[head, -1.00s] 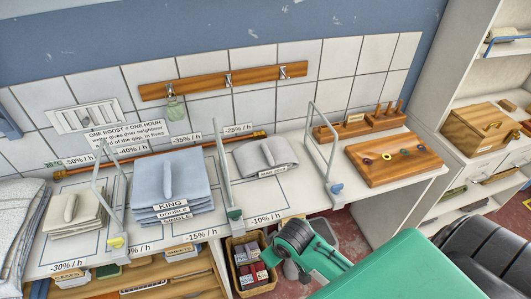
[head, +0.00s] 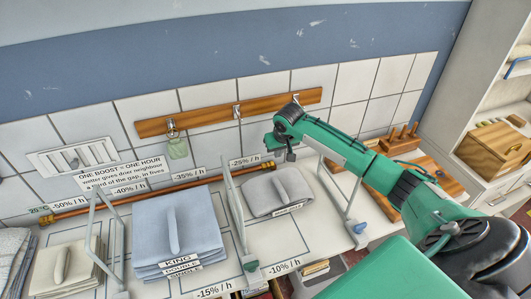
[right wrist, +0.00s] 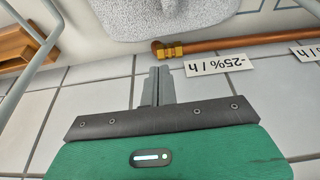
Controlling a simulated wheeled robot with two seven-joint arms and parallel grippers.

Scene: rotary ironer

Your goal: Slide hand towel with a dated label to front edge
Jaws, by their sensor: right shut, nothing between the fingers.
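The grey folded hand towel (head: 275,192) lies on the white counter in the bay between two frame dividers, with a small label (head: 288,208) on its front edge. It also shows in the right wrist view (right wrist: 165,18), cut off at the top edge. My right gripper (head: 291,154) is above the back part of this towel, near the wall, its fingers shut and empty. In the right wrist view its closed fingers (right wrist: 158,84) are apart from the towel. The label's text is too small to read. My left gripper is not in view.
A divider (head: 236,210) stands left of the towel, another (head: 341,200) right of it. Blue-grey folded linen (head: 190,225) lies in the left bay. A copper pipe (head: 130,203) runs along the wall. A wooden hook rail (head: 200,117) hangs above.

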